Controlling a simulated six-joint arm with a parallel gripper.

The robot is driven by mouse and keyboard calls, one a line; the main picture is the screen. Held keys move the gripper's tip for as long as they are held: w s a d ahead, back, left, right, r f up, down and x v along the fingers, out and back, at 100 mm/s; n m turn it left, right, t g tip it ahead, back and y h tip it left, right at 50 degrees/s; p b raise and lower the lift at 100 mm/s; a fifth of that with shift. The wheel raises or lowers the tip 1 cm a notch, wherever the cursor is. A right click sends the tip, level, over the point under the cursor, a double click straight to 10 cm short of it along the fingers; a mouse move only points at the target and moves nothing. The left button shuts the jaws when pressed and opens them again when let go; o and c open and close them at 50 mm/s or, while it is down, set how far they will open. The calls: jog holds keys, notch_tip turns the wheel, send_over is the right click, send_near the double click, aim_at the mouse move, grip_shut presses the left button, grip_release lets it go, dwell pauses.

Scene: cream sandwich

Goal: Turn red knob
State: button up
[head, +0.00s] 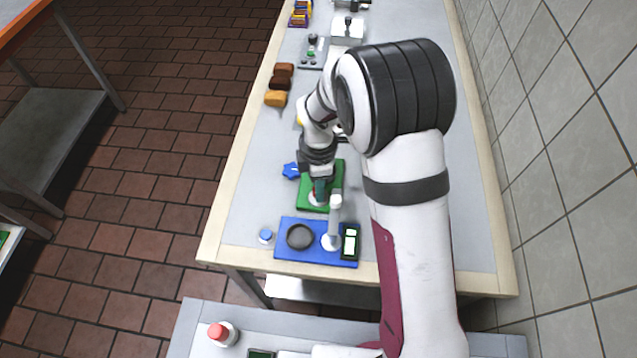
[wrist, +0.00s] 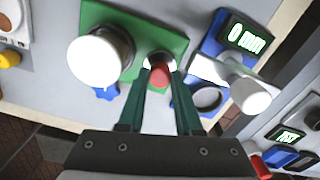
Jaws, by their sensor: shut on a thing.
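The red knob (wrist: 160,78) sits on a round light base on the green board (wrist: 178,42), close to its edge in the wrist view. My gripper (wrist: 159,88) is shut on the red knob, with one green-grey finger on each side of it. In the head view my gripper (head: 319,188) reaches down over the green board (head: 306,187). There the fingers and wrist hide most of the knob. A large white round-topped part (wrist: 98,60) stands on the same board, left of the knob in the wrist view.
A blue board (head: 284,257) with a dark ring (head: 300,236) and a display (head: 350,243) lies nearer the table edge. A blue star-shaped piece (head: 291,171) and a small blue-topped item (head: 265,235) are close by. Brown and tan blocks (head: 280,83) lie further back.

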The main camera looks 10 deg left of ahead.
grip_shut()
jog(key=shift+m, duration=0.3)
jog(key=m, duration=0.3)
jog(key=shift+m, duration=0.4)
jog(key=m, duration=0.3)
jog(key=shift+m, duration=0.4)
jog(key=m, duration=1.5)
jog(key=shift+w, duration=0.1)
jog(key=m, duration=0.6)
jog(key=shift+m, duration=0.4)
